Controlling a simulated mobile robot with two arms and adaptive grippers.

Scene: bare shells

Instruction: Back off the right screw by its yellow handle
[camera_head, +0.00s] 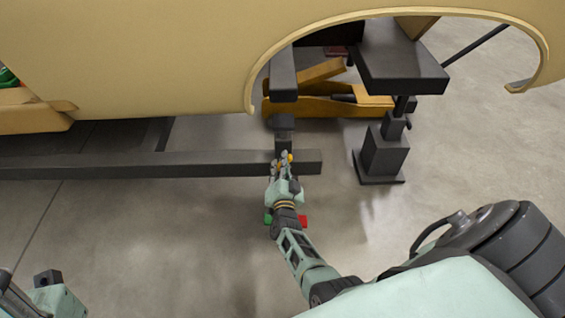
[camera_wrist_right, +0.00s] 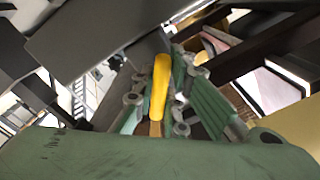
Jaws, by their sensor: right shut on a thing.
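The yellow handle (camera_wrist_right: 161,88) stands between the fingers of my right gripper (camera_wrist_right: 158,95) in the right wrist view, and the fingers are closed on it. In the head view, only a small yellow tip of the handle (camera_head: 290,158) shows beside my right gripper (camera_head: 282,165). The gripper is at the dark beam, near its right end, below a dark upright block (camera_head: 283,122). The screw itself is hidden behind the gripper and the dark parts. Part of my left arm shows at the lower left corner of the head view; its fingertips cannot be made out.
A long dark beam (camera_head: 130,165) runs low under the tan body shell (camera_head: 150,60). A dark jack stand (camera_head: 384,150) stands to the right on the concrete floor. A yellow-orange floor jack (camera_head: 330,104) lies behind. The floor in front is clear.

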